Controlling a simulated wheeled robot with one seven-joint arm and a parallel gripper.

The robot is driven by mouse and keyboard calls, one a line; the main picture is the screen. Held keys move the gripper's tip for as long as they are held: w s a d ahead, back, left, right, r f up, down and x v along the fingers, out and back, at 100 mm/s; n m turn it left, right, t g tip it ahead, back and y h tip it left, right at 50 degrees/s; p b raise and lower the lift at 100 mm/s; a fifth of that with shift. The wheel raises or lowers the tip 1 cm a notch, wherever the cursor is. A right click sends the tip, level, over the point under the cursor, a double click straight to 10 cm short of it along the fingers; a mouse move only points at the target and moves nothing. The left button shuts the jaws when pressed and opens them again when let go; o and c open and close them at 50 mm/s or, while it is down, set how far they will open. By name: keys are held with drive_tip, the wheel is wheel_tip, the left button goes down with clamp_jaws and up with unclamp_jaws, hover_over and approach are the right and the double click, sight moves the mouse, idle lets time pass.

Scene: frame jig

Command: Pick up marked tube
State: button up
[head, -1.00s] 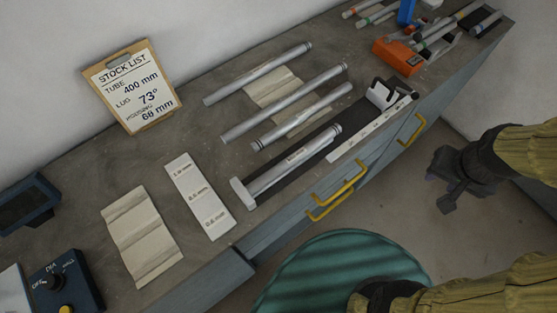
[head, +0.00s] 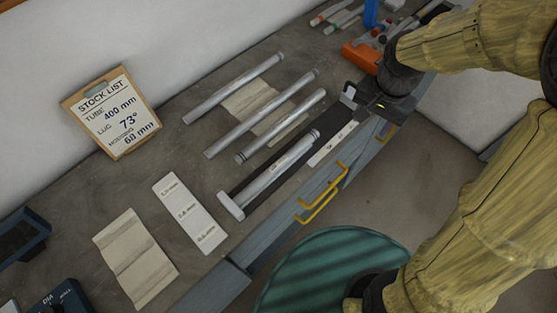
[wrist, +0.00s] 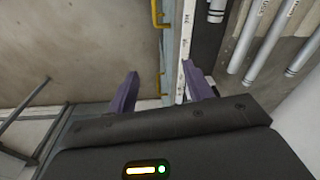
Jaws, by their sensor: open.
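A grey tube with faint marking on its side (head: 280,168) lies in the jig along the bench front, its lower left end by a white end stop (head: 230,205). Its end also shows at the top of the wrist view (wrist: 217,9). Three more grey tubes lie behind it: a rear one (head: 235,88), a middle one (head: 262,113) and a shorter one (head: 282,125). My gripper (wrist: 163,90) is open and empty over the bench's front edge, at the jig's right end, apart from the tubes. In the head view its tips are hard to make out.
Yellow drawer handles (head: 322,195) stick out of the bench front. An orange block (head: 362,56) stands behind my gripper.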

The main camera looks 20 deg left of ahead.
drive_tip(key=a+r+m+g+p, duration=0.1)
drive_tip(key=a+r+m, duration=0.1)
drive_tip(key=a, duration=1.1)
drive_tip(key=shift+w+r+p, duration=0.2)
drive_tip(key=shift+r+p, duration=0.1)
drive_tip(key=shift+r, duration=0.25)
drive_tip(key=shift+a, duration=0.1)
drive_tip(key=p, duration=0.2)
hover_over(312, 134)
drive_tip(key=f, duration=1.2)
drive_tip(key=shift+s+f, duration=0.1)
drive_tip(key=shift+s, duration=0.1)
drive_tip(key=shift+w+f+p, duration=0.15)
drive_tip(key=shift+f+p, duration=1.05)
drive_tip(key=shift+f, duration=1.4)
